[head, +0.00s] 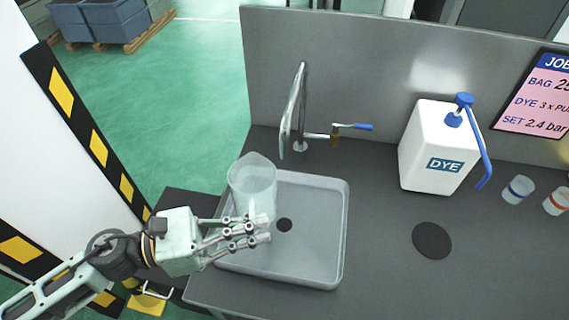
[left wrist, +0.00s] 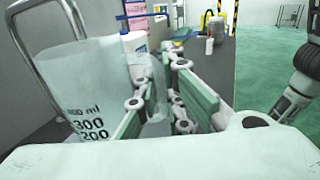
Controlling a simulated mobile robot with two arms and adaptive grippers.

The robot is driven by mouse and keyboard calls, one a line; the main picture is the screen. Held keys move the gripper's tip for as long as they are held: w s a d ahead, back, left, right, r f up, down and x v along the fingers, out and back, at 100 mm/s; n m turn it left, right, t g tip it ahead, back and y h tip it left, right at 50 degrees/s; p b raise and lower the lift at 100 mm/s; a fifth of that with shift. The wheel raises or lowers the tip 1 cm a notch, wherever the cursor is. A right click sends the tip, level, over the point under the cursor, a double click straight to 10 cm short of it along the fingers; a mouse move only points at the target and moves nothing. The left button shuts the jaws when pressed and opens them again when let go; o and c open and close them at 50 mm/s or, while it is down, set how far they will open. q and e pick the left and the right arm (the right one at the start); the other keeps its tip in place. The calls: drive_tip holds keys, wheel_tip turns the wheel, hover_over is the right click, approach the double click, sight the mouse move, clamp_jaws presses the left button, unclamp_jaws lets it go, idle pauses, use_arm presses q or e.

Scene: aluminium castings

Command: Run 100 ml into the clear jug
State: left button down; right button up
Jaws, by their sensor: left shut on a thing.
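The clear jug (head: 252,180) is upright over the left part of the sink (head: 318,272). Its printed scale shows in the left wrist view (left wrist: 85,95), with 300 and 200 readable. I cannot tell whether any water is in it. My left gripper (head: 252,236) is shut on the jug at its near side; its fingers also show in the left wrist view (left wrist: 165,105). The tall metal tap (head: 293,105) arches behind the sink, its outlet just right of and above the jug in the picture. The tap's blue lever (head: 357,127) points right. No stream shows. My right gripper is out of view.
A white DYE container (head: 433,150) with a blue pump stands right of the sink. Two small cups (head: 518,190) (head: 557,201) stand at the far right. A dark round disc (head: 432,240) lies on the counter. A grey panel (head: 370,70) rises behind. The front right counter is clear.

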use_arm(q)
drive_tip(key=shift+m+g+h, duration=0.3)
drive_tip(key=shift+m+g, duration=0.2)
drive_tip(key=shift+g, duration=0.2)
drive_tip(key=f, duration=0.4)
drive_tip(key=shift+s+a+f, duration=0.3)
drive_tip(key=shift+s+f, duration=0.05)
drive_tip(key=shift+s, duration=0.05)
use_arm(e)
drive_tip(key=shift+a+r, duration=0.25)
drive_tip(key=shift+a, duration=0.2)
